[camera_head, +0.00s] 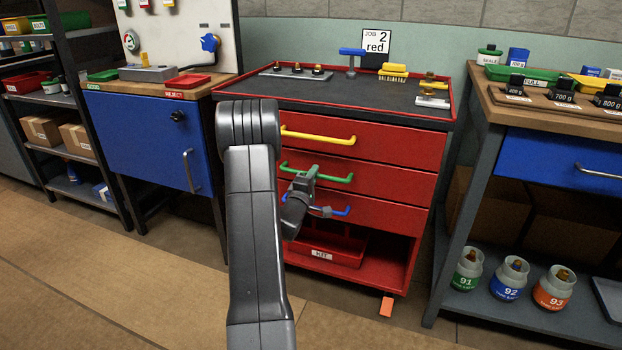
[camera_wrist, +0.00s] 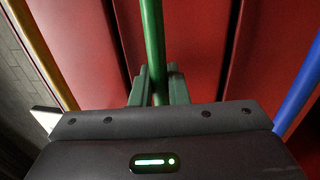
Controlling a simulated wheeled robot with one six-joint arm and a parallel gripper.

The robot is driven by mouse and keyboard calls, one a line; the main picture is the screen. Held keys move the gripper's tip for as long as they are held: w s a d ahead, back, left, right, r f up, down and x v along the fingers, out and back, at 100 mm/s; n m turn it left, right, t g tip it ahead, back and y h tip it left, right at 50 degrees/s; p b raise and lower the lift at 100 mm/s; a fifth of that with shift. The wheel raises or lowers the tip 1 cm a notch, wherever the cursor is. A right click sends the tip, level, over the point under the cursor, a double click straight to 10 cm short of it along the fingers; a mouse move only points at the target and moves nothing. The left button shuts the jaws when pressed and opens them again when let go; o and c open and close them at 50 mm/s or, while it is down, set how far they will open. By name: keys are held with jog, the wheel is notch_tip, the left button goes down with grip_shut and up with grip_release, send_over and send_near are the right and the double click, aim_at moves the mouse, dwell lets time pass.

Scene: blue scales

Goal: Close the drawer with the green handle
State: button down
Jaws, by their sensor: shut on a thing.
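The red cabinet (camera_head: 375,139) stands in the middle of the head view, with drawers that have yellow, green and blue handles. The green handle (camera_head: 333,178) is on the middle drawer (camera_head: 391,175). It also runs up the middle of the wrist view (camera_wrist: 153,40). My gripper (camera_head: 305,181) is at the green handle, and in the wrist view its fingers (camera_wrist: 157,88) are closed around the bar. The green-handled drawer front looks about level with the other fronts; I cannot tell a small gap. My arm hides the left part of the cabinet.
The yellow handle (camera_head: 318,135) is above and the blue handle (camera_head: 342,211) just below my gripper. A red KIT tray (camera_head: 335,257) sits in the open bottom bay. A blue cabinet (camera_head: 148,143) stands left, a workbench (camera_head: 476,130) right. The floor at left front is clear.

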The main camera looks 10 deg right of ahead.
jog(key=shift+w+r, duration=0.1)
jog(key=shift+w, duration=0.05)
jog(key=c, duration=1.5)
grip_release()
jog(key=shift+w+d, duration=0.1)
jog(key=shift+d, duration=0.05)
jog(key=p+v, duration=0.2)
jog(key=v, duration=1.2)
jog(key=shift+w, duration=0.1)
jog(key=b+x, duration=0.2)
jog(key=x, duration=1.1)
jog(key=shift+w+d, duration=0.1)
jog(key=shift+s, duration=0.3)
